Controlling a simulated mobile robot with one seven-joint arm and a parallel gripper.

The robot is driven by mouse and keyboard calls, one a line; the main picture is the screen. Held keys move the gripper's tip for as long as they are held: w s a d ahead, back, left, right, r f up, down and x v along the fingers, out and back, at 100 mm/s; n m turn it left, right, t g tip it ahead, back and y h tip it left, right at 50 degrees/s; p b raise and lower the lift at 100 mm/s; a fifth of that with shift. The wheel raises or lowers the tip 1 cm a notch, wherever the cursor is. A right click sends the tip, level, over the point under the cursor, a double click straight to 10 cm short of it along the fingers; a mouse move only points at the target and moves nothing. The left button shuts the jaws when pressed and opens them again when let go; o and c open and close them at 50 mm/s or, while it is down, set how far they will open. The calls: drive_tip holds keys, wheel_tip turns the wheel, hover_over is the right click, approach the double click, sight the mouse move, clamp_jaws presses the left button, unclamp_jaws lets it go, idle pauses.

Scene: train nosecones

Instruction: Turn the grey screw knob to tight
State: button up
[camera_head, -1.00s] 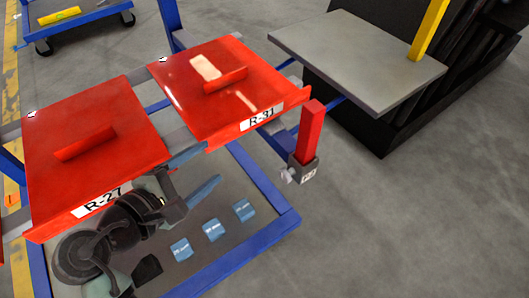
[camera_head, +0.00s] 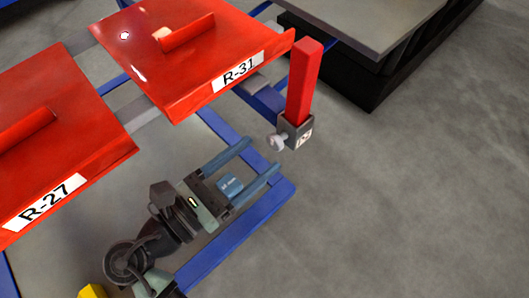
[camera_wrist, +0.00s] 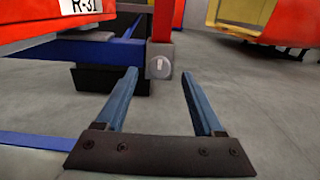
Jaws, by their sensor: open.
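The grey screw knob (camera_head: 277,142) sticks out from the left side of a grey clamp block (camera_head: 296,131) at the foot of an upright red post (camera_head: 304,82). In the wrist view the knob (camera_wrist: 160,65) faces me, ahead of and above my fingers, with a light slot or ridge standing about upright. My gripper (camera_head: 258,158) is open and empty, its two blue fingers pointing toward the post. In the wrist view my gripper (camera_wrist: 160,87) has its fingers spread wide, and the knob lies beyond the gap between them, apart from both.
Red panels labelled R-31 (camera_head: 180,50) and R-27 (camera_head: 55,130) lie left of the post, on a blue frame (camera_head: 270,212). A grey table (camera_head: 365,22) stands behind. The floor at right is clear.

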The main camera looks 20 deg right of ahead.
sight(273, 143)
drive_tip(key=shift+b+x, duration=0.5)
drive_tip(key=shift+x, duration=1.1)
drive_tip(key=shift+c, duration=0.2)
clamp_jaws()
